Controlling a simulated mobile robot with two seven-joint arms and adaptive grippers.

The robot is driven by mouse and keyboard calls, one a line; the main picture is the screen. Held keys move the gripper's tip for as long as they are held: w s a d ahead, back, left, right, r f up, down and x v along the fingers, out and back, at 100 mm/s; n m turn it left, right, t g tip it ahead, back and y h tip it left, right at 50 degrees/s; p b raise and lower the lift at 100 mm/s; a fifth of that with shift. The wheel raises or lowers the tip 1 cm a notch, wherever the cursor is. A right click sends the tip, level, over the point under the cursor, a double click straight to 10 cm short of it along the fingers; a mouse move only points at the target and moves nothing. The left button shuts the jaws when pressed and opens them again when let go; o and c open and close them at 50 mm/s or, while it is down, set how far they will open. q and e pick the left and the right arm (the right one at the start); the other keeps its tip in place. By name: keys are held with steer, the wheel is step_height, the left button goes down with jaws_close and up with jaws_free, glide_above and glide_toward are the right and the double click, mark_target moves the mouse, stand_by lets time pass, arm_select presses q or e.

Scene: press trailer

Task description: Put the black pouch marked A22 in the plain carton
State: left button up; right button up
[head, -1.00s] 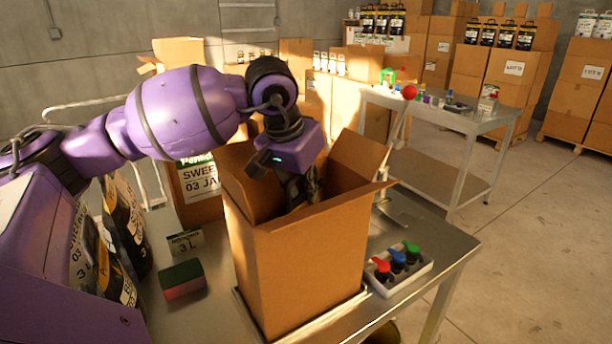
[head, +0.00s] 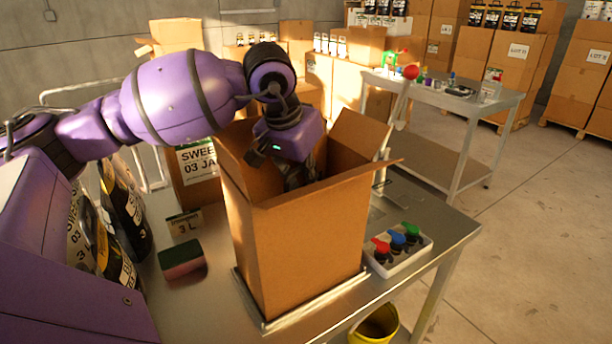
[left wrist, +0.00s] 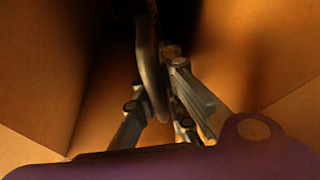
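The plain carton (head: 300,250) stands upright and open on the metal table, its flaps up and no label showing. My left arm reaches over it, and my left gripper (head: 300,175) points down inside its mouth. In the left wrist view the fingers of my left gripper (left wrist: 158,90) lie on both sides of a thin, dark grey, curved edge. This looks like the black pouch (left wrist: 150,65) seen edge-on, gripped between them inside the carton's brown walls. Its A22 mark cannot be seen. My right gripper is not in view.
Other black pouches (head: 125,210) stand at the left. A labelled carton (head: 195,175) is behind, a sponge (head: 181,258) left of the plain carton. A white tray with coloured-top bottles (head: 398,250) is at its right. A yellow bucket (head: 375,325) is below the table.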

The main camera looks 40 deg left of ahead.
arm_select(q)
steer(key=shift+r, duration=0.1)
steer(key=v, duration=1.2)
steer(key=shift+r, duration=0.55)
